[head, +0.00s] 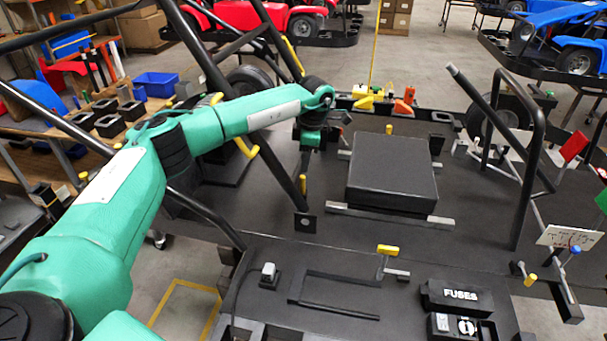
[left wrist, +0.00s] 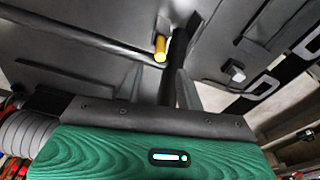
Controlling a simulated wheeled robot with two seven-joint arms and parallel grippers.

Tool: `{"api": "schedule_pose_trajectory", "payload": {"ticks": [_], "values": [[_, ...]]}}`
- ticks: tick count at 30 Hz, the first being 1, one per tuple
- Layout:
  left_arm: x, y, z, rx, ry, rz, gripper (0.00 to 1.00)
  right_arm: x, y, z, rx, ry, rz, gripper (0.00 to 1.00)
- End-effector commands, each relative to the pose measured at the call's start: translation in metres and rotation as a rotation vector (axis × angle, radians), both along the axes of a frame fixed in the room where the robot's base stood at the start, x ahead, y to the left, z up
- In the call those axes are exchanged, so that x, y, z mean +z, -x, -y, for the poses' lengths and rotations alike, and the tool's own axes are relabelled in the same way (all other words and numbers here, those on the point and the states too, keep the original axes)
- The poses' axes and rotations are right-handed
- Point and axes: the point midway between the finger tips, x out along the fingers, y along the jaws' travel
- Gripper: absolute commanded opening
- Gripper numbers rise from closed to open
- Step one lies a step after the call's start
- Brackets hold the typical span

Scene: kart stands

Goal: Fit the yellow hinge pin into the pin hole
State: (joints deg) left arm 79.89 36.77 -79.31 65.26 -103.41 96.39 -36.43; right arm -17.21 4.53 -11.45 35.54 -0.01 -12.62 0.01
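My left gripper (head: 304,168) hangs from the green arm near a black frame post, above the dark deck. In the left wrist view its two grey fingers (left wrist: 159,82) stand apart. A short yellow cylinder (left wrist: 160,48) shows just beyond and between the fingertips, apart from them as far as I can tell. In the head view a small yellow piece (head: 303,185) shows right under the gripper; it may be the yellow hinge pin. Another yellow-topped handle (head: 388,250) stands on the front panel. I cannot make out the pin hole. My right gripper is not in view.
A black square box (head: 392,168) sits right of the gripper. Black frame tubes (head: 288,150) rise close beside it. A fuse box (head: 455,297) and a small grey switch (head: 268,274) are on the front panel. A black post (left wrist: 178,62) passes close to the fingers.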

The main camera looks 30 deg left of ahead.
Motion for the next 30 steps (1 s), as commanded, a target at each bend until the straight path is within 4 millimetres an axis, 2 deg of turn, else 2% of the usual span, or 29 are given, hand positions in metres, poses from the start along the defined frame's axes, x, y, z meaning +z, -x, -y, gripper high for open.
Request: {"api": "schedule_pose_trajectory", "payload": {"ticks": [1, 6, 10, 15, 30], "values": [[0.009, -0.001, 0.001, 0.000, 0.001, 0.005, 0.37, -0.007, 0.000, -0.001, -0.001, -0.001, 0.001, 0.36], [0.041, -0.003, 0.005, 0.001, 0.000, 0.003, 0.37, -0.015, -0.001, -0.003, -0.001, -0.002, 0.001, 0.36], [0.056, -0.003, 0.006, 0.001, 0.000, 0.001, 0.37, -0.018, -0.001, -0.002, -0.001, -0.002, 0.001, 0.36], [0.064, -0.003, 0.007, 0.000, 0.000, -0.001, 0.37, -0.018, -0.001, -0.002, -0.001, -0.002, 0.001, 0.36], [0.068, -0.003, 0.007, 0.001, 0.000, 0.000, 0.37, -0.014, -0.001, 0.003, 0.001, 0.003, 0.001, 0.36]]}}
